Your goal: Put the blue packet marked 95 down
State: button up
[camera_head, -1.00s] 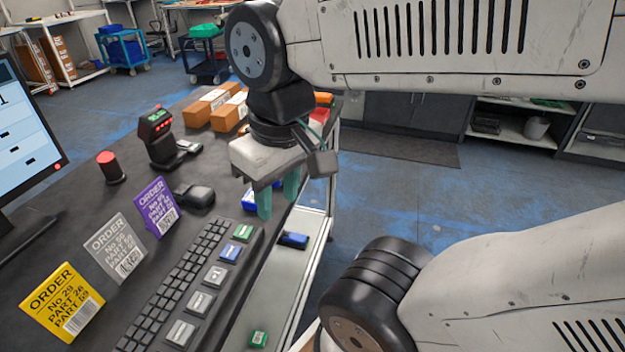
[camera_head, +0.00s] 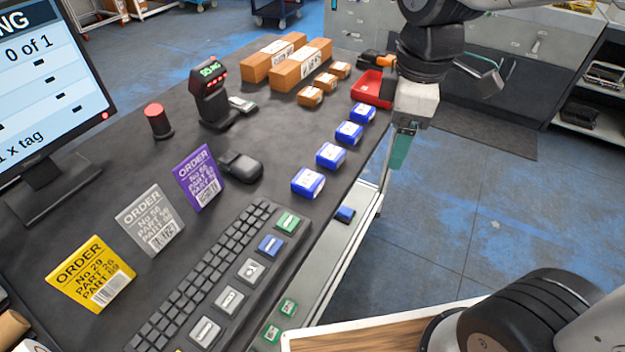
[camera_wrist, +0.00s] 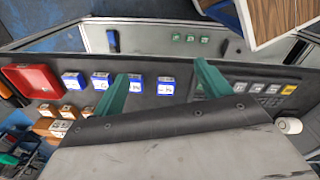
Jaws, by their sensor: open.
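Several blue packets with white labels stand in a row along the right edge of the dark table; the nearest (camera_head: 308,183), the second (camera_head: 331,155), the third (camera_head: 349,133) and the farthest (camera_head: 362,112). Their numbers are too small to read, so I cannot tell which is marked 95. They also show in the wrist view, where the packet at the right end of the row (camera_wrist: 166,87) appears between my fingers. My gripper (camera_head: 399,152) has green fingers, is open and empty, and is apart from the packets, right of the row. Its spread fingers (camera_wrist: 160,72) show in the wrist view.
A red bin (camera_head: 372,88) stands beyond the row, near orange boxes (camera_head: 301,68). A scanner stand (camera_head: 211,95), order cards (camera_head: 198,176) and a keyboard (camera_head: 205,275) occupy the table. A lower ledge (camera_head: 325,245) holds a small blue item and green ones.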

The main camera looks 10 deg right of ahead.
jog(key=w+a+f+n, duration=0.4)
jog(key=w+a+n, duration=0.1)
jog(key=a+n, duration=0.2)
jog(key=n, duration=0.8)
send_over(308, 178)
jog(key=shift+g, duration=0.3)
notch_tip(308, 178, down, 5)
jog(key=shift+s+a+r, duration=0.1)
jog(key=shift+s+r, duration=0.05)
notch_tip(308, 178, down, 8)
jog(key=shift+r, duration=0.1)
jog(key=shift+c, duration=0.3)
jog(key=c, duration=1.2)
